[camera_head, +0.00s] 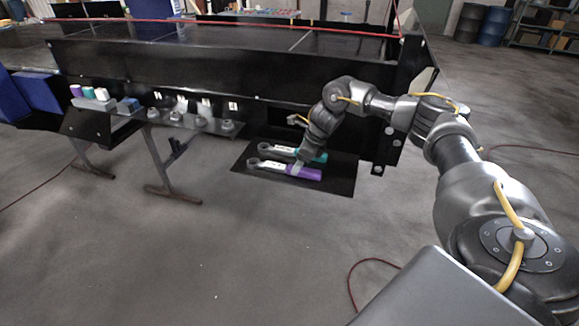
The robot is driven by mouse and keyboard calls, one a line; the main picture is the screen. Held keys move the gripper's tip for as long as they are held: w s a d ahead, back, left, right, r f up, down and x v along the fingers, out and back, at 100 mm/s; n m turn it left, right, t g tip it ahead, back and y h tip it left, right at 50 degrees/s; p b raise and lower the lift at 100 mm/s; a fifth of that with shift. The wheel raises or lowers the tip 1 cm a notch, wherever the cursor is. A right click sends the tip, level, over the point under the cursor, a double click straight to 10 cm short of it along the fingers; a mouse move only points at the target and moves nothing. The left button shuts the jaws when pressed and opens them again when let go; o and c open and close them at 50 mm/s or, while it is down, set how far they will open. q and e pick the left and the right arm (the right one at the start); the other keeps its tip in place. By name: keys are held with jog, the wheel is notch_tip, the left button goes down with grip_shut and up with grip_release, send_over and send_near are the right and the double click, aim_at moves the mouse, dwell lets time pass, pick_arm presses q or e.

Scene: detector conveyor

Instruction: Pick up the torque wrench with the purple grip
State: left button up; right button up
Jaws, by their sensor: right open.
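The torque wrench with the purple grip (304,173) lies on a black mat (338,184). Its grey ratchet head points left and its purple grip points right. A second wrench with a teal grip (317,156) lies just behind it, nearly parallel. My right gripper (297,167) reaches down from the right, its open fingertips low at the purple-grip wrench near the inner end of the grip. The fingers hide a little of both wrenches. I cannot tell whether they touch the purple one. My left gripper is out of view.
A dark conveyor wall (230,71) stands close behind the mat, with a bracketed edge to the right. A shelf (190,126) with small fittings and a stand with coloured caps (92,98) are at left. The floor in front is clear except for red cables.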

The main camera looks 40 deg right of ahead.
jog(key=shift+x, duration=1.35)
jog(key=shift+r, duration=0.1)
grip_shut()
